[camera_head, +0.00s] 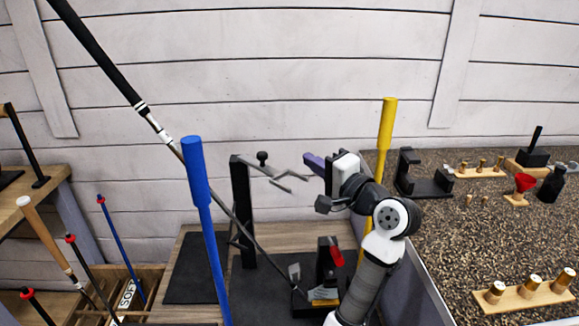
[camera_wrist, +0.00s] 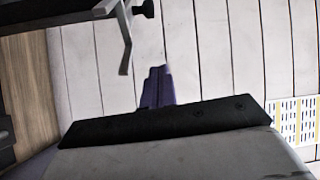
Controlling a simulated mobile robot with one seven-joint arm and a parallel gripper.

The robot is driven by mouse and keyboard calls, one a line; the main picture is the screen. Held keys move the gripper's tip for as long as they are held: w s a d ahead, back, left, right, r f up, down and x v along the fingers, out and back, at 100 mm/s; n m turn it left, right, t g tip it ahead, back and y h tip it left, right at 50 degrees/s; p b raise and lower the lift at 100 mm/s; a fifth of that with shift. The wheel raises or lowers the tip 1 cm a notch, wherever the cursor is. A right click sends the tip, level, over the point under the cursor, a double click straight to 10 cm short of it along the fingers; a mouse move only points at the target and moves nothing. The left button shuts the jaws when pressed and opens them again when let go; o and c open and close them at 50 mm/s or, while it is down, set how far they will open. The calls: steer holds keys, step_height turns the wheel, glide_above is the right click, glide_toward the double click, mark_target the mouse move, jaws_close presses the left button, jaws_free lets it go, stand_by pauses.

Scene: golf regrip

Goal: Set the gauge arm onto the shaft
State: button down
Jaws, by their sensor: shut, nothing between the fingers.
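The gauge arm (camera_head: 285,178) is a grey metal arm with a forked or bent free end and a black knob (camera_head: 262,157), mounted at the top of a black post (camera_head: 243,210). Its free end points right, raised and visibly apart from the shaft. The club shaft (camera_head: 222,200) slants from the black grip at upper left to the clubhead at lower right. My gripper (camera_head: 313,163), with purple fingers, is shut and empty just right of the arm's free end. In the wrist view the shut fingers (camera_wrist: 157,88) sit right of and below the grey gauge arm (camera_wrist: 125,45).
A blue post (camera_head: 200,190) stands left in front and a yellow post (camera_head: 387,125) behind my arm. A black clamp with a red part (camera_head: 329,255) stands below. The speckled bench (camera_head: 440,235) at right holds small brass pieces and a black cradle (camera_head: 425,180).

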steer(key=f+p+x, duration=0.1)
steer(key=p+x, duration=0.2)
steer(key=x, duration=0.7)
steer(key=s+a, duration=0.2)
steer(key=s, duration=0.1)
steer(key=shift+s+a+r, duration=0.15)
steer(key=shift+s+r, duration=0.05)
steer(key=shift+s, duration=0.05)
steer(key=shift+p, duration=0.4)
